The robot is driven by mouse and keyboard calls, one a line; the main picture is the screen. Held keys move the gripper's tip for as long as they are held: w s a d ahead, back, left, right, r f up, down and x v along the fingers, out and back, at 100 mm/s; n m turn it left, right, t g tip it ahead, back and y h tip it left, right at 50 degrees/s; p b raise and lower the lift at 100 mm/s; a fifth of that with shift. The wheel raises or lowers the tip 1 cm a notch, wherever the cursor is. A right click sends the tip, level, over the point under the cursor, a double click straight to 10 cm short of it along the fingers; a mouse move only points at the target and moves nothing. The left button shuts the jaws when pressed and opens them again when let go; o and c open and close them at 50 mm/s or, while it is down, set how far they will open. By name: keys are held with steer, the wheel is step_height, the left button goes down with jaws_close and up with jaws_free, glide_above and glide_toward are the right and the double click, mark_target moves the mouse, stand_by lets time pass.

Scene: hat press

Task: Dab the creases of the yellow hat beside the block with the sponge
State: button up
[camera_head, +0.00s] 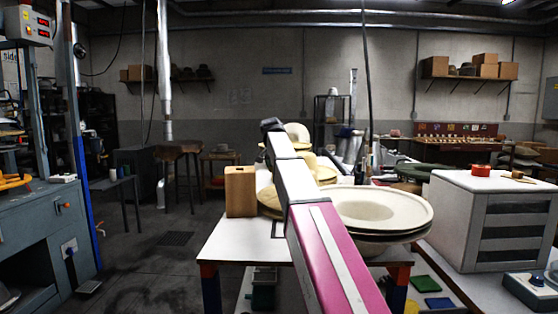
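A wooden block (240,192) with a small hole in its top stands at the left edge of the white table. A yellowish hat (270,200) lies beside it, partly hidden behind my arm. Another yellow-tan hat (326,173) shows farther back, just right of my arm. My pink and white arm reaches away across the middle of the picture to a dark joint. My gripper cannot be made out; the arm hides what lies behind it. I cannot pick out a sponge for certain.
Wide cream hats (380,208) are stacked on the right of the white table (240,242). A grey drawer cabinet (492,220) stands at right, with a red round tin (481,170) on top. Coloured pads (425,284) lie on a low shelf. Open floor lies left of the table.

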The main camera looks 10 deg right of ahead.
steer(key=shift+f, duration=6.75)
steer(key=shift+s+f, duration=0.1)
steer(key=shift+f, duration=0.45)
steer(key=shift+r, duration=7.05)
